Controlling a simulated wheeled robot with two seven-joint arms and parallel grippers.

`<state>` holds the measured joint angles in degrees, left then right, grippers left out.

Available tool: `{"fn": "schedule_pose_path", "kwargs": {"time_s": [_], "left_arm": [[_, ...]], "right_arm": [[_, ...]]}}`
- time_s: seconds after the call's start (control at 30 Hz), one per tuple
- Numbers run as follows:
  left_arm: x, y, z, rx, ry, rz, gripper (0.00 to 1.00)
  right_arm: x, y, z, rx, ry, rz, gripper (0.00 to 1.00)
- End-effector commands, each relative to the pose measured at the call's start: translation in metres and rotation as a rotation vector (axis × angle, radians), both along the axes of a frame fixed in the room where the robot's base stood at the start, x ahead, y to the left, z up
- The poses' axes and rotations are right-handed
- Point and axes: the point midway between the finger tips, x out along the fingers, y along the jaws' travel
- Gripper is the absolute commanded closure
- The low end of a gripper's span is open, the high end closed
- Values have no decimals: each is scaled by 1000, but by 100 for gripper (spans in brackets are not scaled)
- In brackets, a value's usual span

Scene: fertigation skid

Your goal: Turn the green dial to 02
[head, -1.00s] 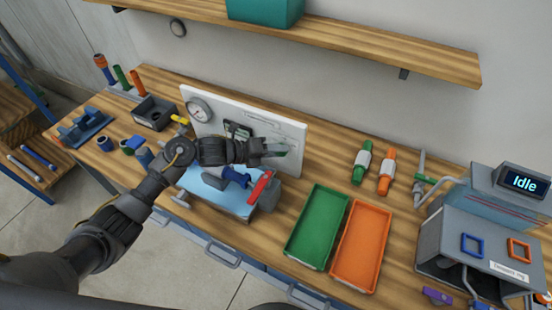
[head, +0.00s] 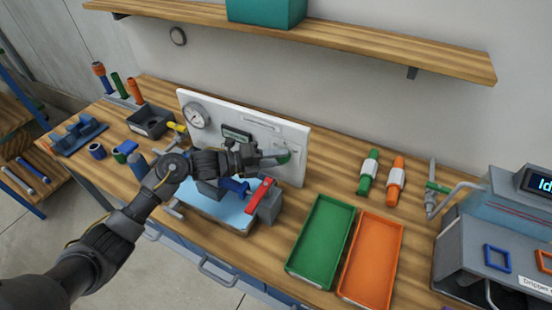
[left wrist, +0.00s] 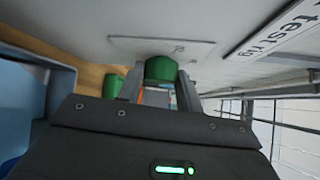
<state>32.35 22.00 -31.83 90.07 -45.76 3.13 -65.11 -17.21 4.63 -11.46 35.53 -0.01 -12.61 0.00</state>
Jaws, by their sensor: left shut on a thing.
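The green dial (left wrist: 160,69) sits on a pale plate on the white panel (head: 297,137). In the left wrist view it lies between the two fingers of my left gripper (left wrist: 163,82), which is shut on it. In the head view the left gripper (head: 277,158) reaches the panel's right part, and a bit of the green dial (head: 285,157) shows at its fingertips. The dial's marks are too small to read, and the fingers hide part of it. My right gripper is in neither view.
A red lever (head: 258,196) and a blue handle (head: 235,186) stand just below my left gripper. A gauge (head: 195,115) and a small display (head: 237,134) are on the panel. Green tray (head: 321,240) and orange tray (head: 371,259) lie to the right.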

Motion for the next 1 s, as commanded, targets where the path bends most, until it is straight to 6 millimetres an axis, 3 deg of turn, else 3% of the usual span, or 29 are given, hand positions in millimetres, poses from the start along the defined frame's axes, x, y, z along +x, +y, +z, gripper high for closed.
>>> {"fn": "schedule_pose_path", "kwargs": {"time_s": [0.07,0.1,0.27,0.63,1.0], "left_arm": [[0,0,0,1,0,1,87],[0,0,0,1,0,1,62],[0,0,0,1,0,0,43],[-2,7,-1,1,0,1,43],[-26,71,7,4,-2,1,43]], "right_arm": [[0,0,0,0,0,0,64],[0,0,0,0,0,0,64],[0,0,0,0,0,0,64],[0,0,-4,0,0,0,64],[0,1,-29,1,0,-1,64]]}}
